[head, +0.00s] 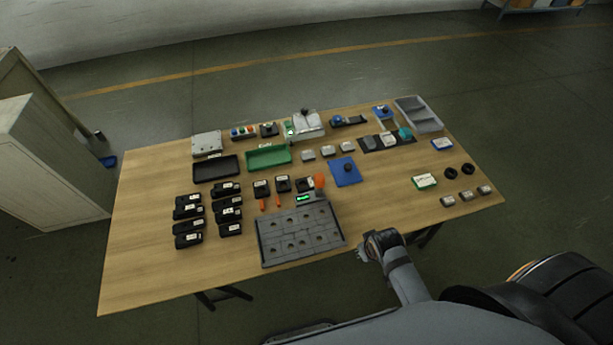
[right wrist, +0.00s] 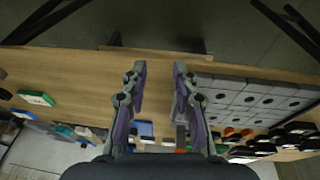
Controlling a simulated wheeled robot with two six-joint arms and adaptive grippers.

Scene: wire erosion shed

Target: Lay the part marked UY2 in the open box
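No label can be read for certain, so I cannot tell which part is UY2. Small grey labelled parts (head: 327,150) stand in a row mid-table, and similar ones (head: 467,196) sit at the right front. Black labelled parts (head: 188,226) stand in two columns at the left. My left gripper is out of view.
A grey plate with holes (head: 300,234) lies left of my right gripper and shows in the right wrist view (right wrist: 245,94). The table's left front is clear.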

